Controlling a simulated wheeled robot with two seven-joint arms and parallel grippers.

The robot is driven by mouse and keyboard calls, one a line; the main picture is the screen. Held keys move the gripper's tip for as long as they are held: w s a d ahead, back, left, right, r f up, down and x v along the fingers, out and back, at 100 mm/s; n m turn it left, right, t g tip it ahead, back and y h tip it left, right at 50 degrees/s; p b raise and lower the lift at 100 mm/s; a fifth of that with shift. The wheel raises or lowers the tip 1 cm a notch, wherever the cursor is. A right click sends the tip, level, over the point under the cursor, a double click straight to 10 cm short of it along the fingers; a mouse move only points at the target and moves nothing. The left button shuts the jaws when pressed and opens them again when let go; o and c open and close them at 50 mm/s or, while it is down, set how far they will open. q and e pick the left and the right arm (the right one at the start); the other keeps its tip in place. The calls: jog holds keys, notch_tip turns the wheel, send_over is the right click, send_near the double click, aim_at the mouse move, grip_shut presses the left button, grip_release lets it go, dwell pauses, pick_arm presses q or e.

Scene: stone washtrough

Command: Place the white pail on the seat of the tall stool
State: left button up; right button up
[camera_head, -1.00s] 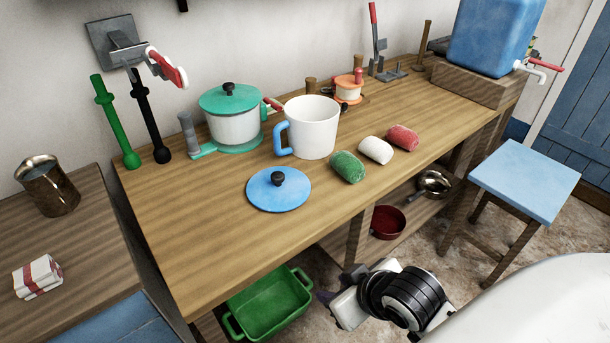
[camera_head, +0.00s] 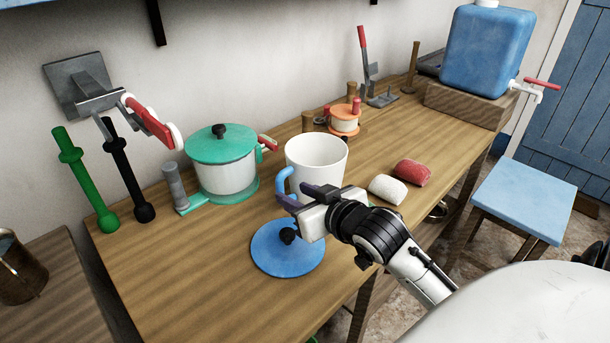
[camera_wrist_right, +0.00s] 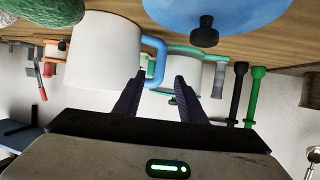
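The white pail (camera_head: 318,158), with a blue handle (camera_head: 283,184), stands upright on the wooden bench. It also shows upside down in the right wrist view (camera_wrist_right: 103,52). My right gripper (camera_head: 297,195) is in front of the pail at its handle side, above the blue lid. In the right wrist view its fingers (camera_wrist_right: 160,78) are apart and empty, with the pail's handle (camera_wrist_right: 157,58) just beyond the tips; whether they touch I cannot tell. The stool with a light blue seat (camera_head: 525,198) stands on the floor at the right, its seat bare. My left gripper is not in view.
A blue lid (camera_head: 285,258) lies under my right gripper. A lidded green-and-white pot (camera_head: 222,168) stands left of the pail. White (camera_head: 387,189) and red (camera_head: 412,172) rolls lie to its right. A blue tank (camera_head: 490,50) stands at the bench's far end.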

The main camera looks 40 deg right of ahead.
aim_at(282, 190)
jog(key=x, duration=0.6)
jog(key=shift+w+f, duration=0.15)
jog(key=shift+f, duration=0.25)
grip_shut()
